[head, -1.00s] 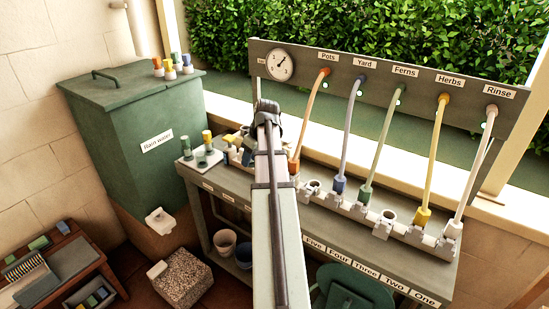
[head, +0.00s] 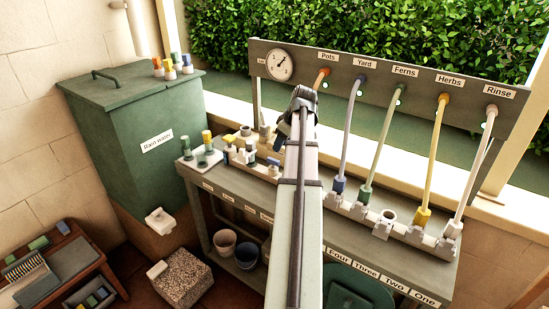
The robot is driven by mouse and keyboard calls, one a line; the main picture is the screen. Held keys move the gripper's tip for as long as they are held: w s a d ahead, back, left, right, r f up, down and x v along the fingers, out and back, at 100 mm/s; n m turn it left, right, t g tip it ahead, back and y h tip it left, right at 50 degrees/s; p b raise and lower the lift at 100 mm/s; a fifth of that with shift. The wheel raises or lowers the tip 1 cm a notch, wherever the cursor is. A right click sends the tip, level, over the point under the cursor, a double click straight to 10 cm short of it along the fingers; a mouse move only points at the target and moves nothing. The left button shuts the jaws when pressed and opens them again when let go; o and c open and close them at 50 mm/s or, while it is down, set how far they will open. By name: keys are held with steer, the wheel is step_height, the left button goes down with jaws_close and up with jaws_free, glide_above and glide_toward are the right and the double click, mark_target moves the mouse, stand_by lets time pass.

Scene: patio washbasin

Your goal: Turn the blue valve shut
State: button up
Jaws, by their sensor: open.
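Several small valves and fittings stand on the left half of the bench rail. My arm reaches up over the bench from the bottom. Its far end stands before the panel, right of these fittings.
A panel (head: 520,104) with a gauge (head: 280,65) and several hoses stands behind the bench (head: 415,262). A blue hose end (head: 338,185) sits right of my arm. A green rain-water tank (head: 120,120) stands left. A small stand (head: 203,160) with coloured-top pieces is on the bench's left end.

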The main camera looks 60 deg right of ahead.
mark_target(273, 159)
steer(key=x, duration=0.8)
steer(key=shift+w+f, duration=0.15)
steer(key=shift+f, duration=0.05)
jaws_close()
